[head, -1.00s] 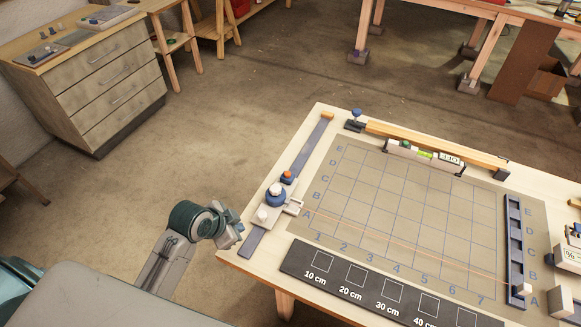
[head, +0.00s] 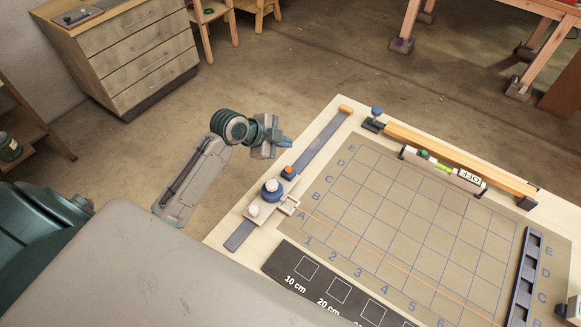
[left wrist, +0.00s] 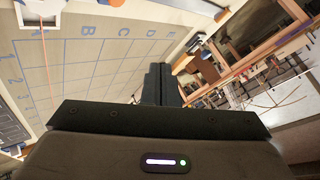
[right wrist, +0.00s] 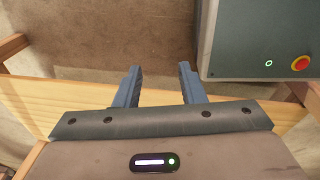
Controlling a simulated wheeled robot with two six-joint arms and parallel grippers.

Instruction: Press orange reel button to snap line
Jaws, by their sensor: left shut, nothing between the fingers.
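The orange button (head: 288,172) shows at the far side of the reel unit, beside the blue round knob (head: 272,190). The reel unit (head: 285,206) sits on a dark rail at the worktable's left edge. A thin orange line (head: 365,243) runs from it along row A of the grid mat (head: 390,200). My left gripper (head: 289,143) is shut and empty, above and beyond the button in the picture, apart from it. Its shut fingers (left wrist: 160,84) show in the left wrist view. My right gripper (right wrist: 160,84) is open and empty; the head view does not show it.
A dark board with length marks (head: 330,290) lies in front. A drawer cabinet (head: 135,55) stands at the back left.

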